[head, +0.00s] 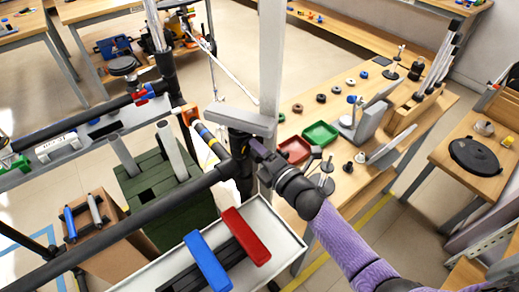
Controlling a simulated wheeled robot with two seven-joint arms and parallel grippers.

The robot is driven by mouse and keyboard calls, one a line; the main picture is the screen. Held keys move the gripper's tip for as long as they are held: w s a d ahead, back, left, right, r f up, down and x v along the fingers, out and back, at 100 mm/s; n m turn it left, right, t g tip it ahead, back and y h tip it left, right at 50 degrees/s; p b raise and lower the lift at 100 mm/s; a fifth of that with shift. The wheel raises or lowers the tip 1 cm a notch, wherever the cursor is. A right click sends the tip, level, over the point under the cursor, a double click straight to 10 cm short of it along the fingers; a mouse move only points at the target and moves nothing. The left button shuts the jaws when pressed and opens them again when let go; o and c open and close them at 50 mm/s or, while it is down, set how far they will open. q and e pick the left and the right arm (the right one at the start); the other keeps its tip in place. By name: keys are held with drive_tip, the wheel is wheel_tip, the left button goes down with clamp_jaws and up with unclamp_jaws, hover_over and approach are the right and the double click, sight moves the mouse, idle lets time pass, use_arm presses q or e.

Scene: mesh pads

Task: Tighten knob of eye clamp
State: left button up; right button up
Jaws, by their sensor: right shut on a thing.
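My right gripper (257,149), at the end of the purple-sleeved arm from the lower right, is shut at a dark clamp (239,140) where black tubes meet, near the middle of the head view. The thing between its fingers appears to be the clamp's knob, but it is small and mostly hidden by the gripper. A grey bar (234,119) lies just above the clamp. A long black tube (130,228) runs from the clamp to the lower left. My left gripper is not in view.
A white tray (291,229) with red (246,236) and blue (207,261) handles lies just below the clamp. A pale upright post (271,60) stands close behind. A wooden bench (338,82) with red and green bins is to the right. Open floor shows at the back.

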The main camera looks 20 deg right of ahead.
drive_tip(key=m+p, duration=0.1)
drive_tip(key=m, duration=0.6)
drive_tip(key=shift+f, duration=0.15)
idle(0.4)
drive_tip(key=o, duration=1.3)
drive_tip(key=shift+s, duration=0.1)
